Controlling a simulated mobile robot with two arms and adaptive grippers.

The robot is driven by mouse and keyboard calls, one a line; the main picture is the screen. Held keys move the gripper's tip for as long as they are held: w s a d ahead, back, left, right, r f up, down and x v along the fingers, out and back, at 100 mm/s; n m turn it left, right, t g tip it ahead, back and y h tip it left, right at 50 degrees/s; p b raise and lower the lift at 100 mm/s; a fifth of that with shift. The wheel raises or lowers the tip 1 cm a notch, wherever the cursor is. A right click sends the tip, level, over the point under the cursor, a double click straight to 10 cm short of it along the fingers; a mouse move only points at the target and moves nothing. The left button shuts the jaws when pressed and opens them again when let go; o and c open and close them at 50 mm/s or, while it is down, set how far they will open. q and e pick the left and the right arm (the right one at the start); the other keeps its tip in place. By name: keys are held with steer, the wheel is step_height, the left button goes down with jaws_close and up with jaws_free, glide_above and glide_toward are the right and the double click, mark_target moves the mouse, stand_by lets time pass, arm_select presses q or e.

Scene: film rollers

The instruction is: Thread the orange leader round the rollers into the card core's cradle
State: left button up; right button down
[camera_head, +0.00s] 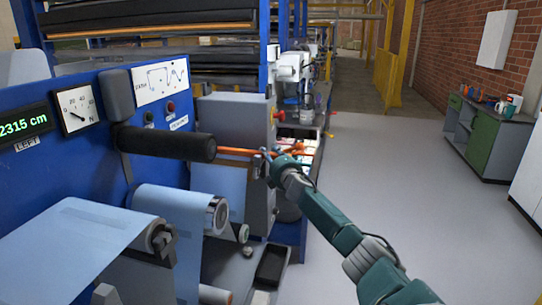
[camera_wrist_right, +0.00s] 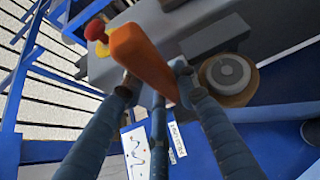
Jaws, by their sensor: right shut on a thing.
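The orange leader (camera_head: 236,151) runs from behind the black roller (camera_head: 165,143) across to my right gripper (camera_head: 268,157) in the head view. The right gripper is shut on the leader, beside the grey machine housing. In the right wrist view the orange leader (camera_wrist_right: 140,52) stands between the blue fingers of the right gripper (camera_wrist_right: 155,85). A round brown-rimmed disc with a grey hub (camera_wrist_right: 228,74) lies just right of the fingers, apart from the leader; I cannot tell whether it is the card core. The cradle cannot be made out. My left gripper is not in view.
Blue film (camera_head: 65,250) passes over lower rollers, one with a bright metal end (camera_head: 217,214). A red stop button on yellow shows in the wrist view (camera_wrist_right: 96,29) near the leader. A black tray (camera_head: 271,264) sits low. The grey floor (camera_head: 400,170) on the right is clear.

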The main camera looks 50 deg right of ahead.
steer(key=shift+r, duration=0.15)
jaws_free()
stand_by(0.5)
steer(key=shift+s, duration=0.1)
stand_by(0.7)
steer(key=shift+s+d+r+p, duration=0.15)
steer(key=shift+s+d+p, duration=0.3)
steer(key=shift+s, duration=0.45)
steer(key=shift+s+d, duration=0.1)
steer(key=shift+s, duration=0.1)
steer(key=shift+s+d+r, duration=0.1)
steer(key=shift+s+d, duration=0.2)
steer(key=shift+s, duration=0.25)
steer(key=shift+s+d+r, duration=0.1)
steer(key=shift+s+d, duration=0.15)
steer(key=shift+s, duration=0.3)
